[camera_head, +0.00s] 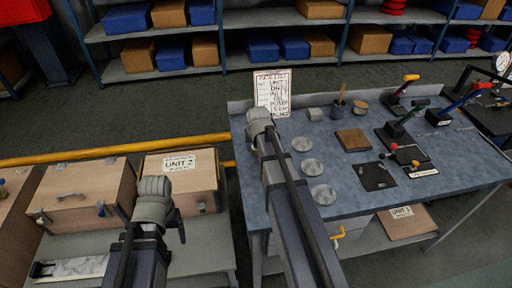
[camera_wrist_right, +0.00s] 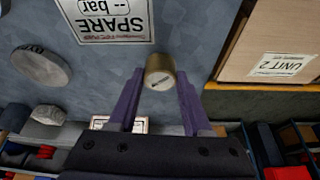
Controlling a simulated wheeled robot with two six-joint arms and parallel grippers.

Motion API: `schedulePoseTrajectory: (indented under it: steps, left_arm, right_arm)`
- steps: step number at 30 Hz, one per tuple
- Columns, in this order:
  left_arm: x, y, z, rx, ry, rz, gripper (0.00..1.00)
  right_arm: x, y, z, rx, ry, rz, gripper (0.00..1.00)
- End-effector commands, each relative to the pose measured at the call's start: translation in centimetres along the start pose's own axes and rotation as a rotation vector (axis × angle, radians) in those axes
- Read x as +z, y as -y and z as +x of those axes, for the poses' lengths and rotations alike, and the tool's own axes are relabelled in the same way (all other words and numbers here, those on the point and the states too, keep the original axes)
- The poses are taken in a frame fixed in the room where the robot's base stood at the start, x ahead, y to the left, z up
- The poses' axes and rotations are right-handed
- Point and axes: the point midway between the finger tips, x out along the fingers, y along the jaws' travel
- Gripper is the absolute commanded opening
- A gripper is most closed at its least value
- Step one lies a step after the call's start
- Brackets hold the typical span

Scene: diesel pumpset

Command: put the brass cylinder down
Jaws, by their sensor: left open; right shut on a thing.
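The brass cylinder (camera_wrist_right: 159,72) shows in the right wrist view between the purple fingertips of my right gripper (camera_wrist_right: 158,80), which is shut on it. Its round end, with small dark markings, faces the camera. It appears over the blue-grey bench top, near the bench's left edge. I cannot tell whether it touches the bench.
A "SPARE -- bar" label (camera_wrist_right: 115,18) lies beside the cylinder. Grey discs (camera_head: 312,167) stand in a row on the workbench (camera_head: 350,205). A written card (camera_head: 272,92) stands at the back. The UNIT 2 box (camera_head: 190,180) is left of the bench. Tools with coloured handles (camera_head: 408,115) fill the right side.

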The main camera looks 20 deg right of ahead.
Motion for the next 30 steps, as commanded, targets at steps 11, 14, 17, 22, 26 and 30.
schedulePoseTrajectory:
  steps: [11, 14, 17, 22, 26, 30]
  left_arm:
    - [0.4, 0.6, -6.3, 0.0, 0.0, 0.0, 0.79]
    - [0.5, 0.7, -7.6, 0.0, 0.0, 0.0, 0.79]
    - [0.5, 0.8, -8.3, 0.0, 0.0, 0.0, 0.79]
    - [0.5, 0.8, -8.5, 0.0, 0.0, 0.0, 0.79]
    - [0.5, 0.8, -8.4, 0.0, 0.0, 0.0, 0.79]
    - [0.5, 0.8, -8.4, 0.0, 0.0, 0.0, 0.68]
  right_arm:
    - [-2.5, 0.0, -5.9, 0.0, -0.001, 0.0, 0.0]
    - [-2.9, 0.0, -7.0, 0.0, -0.001, 0.0, 0.0]
    - [-3.2, 0.0, -7.7, 0.0, -0.001, 0.0, 0.0]
    - [-3.3, 0.0, -7.9, 0.0, -0.001, 0.0, 0.0]
    - [-3.2, 0.0, -7.8, 0.0, -0.001, 0.0, 0.0]
    - [-3.2, 0.0, -7.8, 0.0, -0.001, 0.0, 0.0]
